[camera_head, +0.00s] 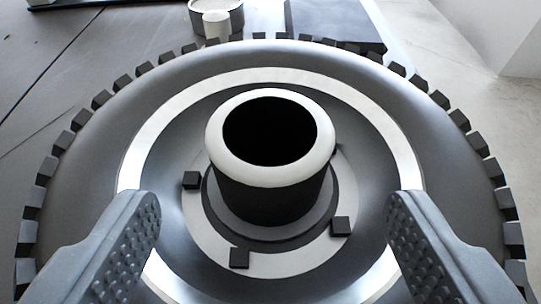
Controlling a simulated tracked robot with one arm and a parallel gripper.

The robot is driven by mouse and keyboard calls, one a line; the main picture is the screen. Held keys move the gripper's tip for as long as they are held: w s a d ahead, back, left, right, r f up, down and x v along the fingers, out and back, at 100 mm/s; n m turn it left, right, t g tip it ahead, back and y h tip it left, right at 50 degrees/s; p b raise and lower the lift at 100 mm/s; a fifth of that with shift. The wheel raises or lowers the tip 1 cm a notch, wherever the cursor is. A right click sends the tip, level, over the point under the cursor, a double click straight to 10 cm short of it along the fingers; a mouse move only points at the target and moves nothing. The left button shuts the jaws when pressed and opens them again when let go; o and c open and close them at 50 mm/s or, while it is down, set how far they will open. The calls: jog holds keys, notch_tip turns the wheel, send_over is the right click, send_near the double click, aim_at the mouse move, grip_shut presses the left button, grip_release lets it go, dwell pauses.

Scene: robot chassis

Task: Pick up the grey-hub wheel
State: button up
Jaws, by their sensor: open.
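The grey-hub wheel (376,112) fills most of the head camera view. It has a dark toothed rim, a pale ring and a raised central hub (270,188) with a white lip around a black hole. Small dark blocks sit around the hub's base. My gripper (272,225) is open, with one textured finger on each side of the hub and a wide gap to it on both sides. The fingers overlap the wheel's face in the picture; I cannot tell whether they touch it. The wheel's near edge is cut off by the frame.
Grey floor shows at left, with a pale wall corner (522,50) at far right.

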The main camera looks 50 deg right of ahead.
aim_at(269, 183)
jog(key=shift+b+x, duration=0.4)
jog(key=shift+x, duration=2.3)
jog(key=shift+w+r, duration=0.1)
jog(key=shift+r, duration=0.1)
grip_shut()
